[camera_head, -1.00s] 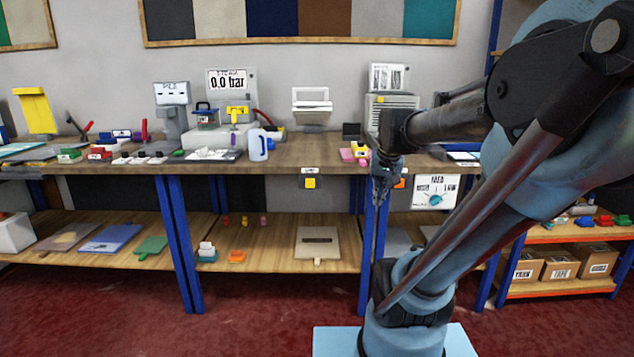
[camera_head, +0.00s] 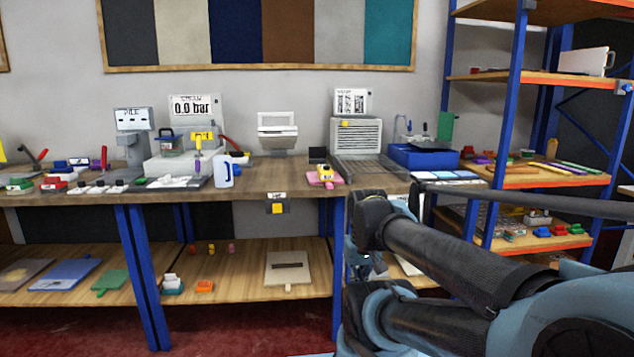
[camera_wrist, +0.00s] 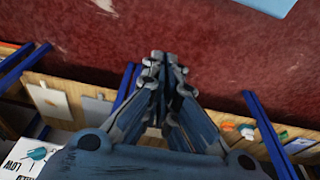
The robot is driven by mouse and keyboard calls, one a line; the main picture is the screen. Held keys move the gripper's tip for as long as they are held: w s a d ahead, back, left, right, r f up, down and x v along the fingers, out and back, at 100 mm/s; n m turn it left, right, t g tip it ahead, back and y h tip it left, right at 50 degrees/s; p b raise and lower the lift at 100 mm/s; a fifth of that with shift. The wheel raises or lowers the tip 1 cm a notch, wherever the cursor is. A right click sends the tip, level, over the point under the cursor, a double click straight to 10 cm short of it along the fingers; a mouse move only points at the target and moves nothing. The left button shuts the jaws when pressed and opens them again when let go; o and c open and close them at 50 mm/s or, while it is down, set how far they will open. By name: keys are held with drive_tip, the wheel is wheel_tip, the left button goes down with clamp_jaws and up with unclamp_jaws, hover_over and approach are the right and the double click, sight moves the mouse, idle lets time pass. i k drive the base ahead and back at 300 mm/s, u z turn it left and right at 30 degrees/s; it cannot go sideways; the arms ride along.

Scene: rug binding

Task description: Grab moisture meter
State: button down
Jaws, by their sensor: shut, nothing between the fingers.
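I cannot tell for certain which thing is the moisture meter. A small yellow device (camera_head: 325,173) with a pink part beside it lies on the workbench, right of the middle; it may be the meter. My gripper shows in the wrist view (camera_wrist: 166,62), shut and empty, with its fingertips together over the red floor. In the head view it is mostly hidden by my arm, near the bench's front edge. No meter shows in the wrist view.
The workbench (camera_head: 280,183) carries a steam unit (camera_head: 193,125), a white jug (camera_head: 226,171), a grey vented machine (camera_head: 358,140) and a blue bin (camera_head: 424,157). A lower shelf (camera_head: 235,265) runs underneath. Blue-posted shelving (camera_head: 507,120) stands at the right.

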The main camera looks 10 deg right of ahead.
sight(324, 176)
drive_tip(key=u, duration=0.05)
drive_tip(key=i, duration=0.55)
drive_tip(key=u, duration=1)
